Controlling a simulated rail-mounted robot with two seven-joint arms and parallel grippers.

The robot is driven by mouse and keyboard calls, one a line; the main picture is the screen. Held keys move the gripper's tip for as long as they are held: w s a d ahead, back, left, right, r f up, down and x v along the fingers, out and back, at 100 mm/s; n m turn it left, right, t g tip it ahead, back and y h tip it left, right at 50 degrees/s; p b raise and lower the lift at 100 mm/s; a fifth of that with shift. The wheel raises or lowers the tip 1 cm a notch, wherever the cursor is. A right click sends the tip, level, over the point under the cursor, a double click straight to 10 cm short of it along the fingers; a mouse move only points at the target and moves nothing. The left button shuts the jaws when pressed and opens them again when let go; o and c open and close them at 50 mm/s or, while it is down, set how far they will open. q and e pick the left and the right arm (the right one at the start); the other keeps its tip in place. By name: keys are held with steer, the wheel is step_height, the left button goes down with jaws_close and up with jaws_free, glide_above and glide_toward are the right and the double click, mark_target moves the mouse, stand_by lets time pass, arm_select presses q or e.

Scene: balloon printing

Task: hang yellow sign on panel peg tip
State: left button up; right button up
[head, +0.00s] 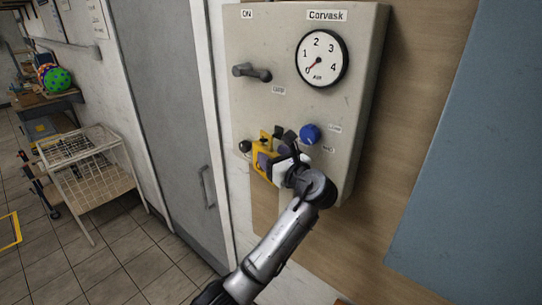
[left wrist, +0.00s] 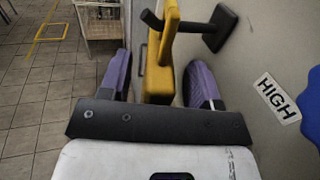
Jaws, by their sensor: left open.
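The yellow sign (head: 258,164) is at the lower left of the grey panel (head: 262,112), partly hidden by my left gripper (head: 274,162). In the left wrist view the yellow sign (left wrist: 159,75) stands edge-on between the purple fingers of my left gripper (left wrist: 160,82). The fingers are open, with a gap on each side of the sign. A black peg (left wrist: 188,25) with a square base on the panel reaches across the sign's upper part, and its end shows on the far side. It appears to pass through the sign. My right gripper is not in view.
The panel bears a gauge (head: 321,58), a grey lever (head: 252,73) and a blue knob (head: 310,134) close above my gripper. A grey door (head: 168,110) and a white wire rack (head: 88,180) are to the left. The floor between is clear.

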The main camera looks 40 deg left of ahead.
arm_select(q)
steer(key=s+d+r+n+t+h+b, duration=0.15)
steer(key=d+n+t+h, duration=0.3)
steer(key=d+n, duration=0.45)
steer(key=s+d+r+n+t+h+b, duration=0.15)
steer(key=d+n+t+h, duration=0.3)
steer(key=d+n, duration=0.45)
steer(key=s+a+f+n+g+h+p, duration=0.1)
steer(key=s+f+g+h+p, duration=0.2)
steer(key=s+f, duration=1.6)
steer(key=s+a+f+g+h+p, duration=0.2)
steer(key=s+f+g+h, duration=0.3)
steer(key=s+f, duration=1.4)
steer(key=s+g+p, duration=0.1)
steer(key=s+g, duration=0.1)
steer(key=g, duration=0.1)
steer(key=shift+s+a+f+n, duration=0.15)
steer(key=shift+s+f+n, duration=0.05)
steer(key=shift+f+n, duration=0.2)
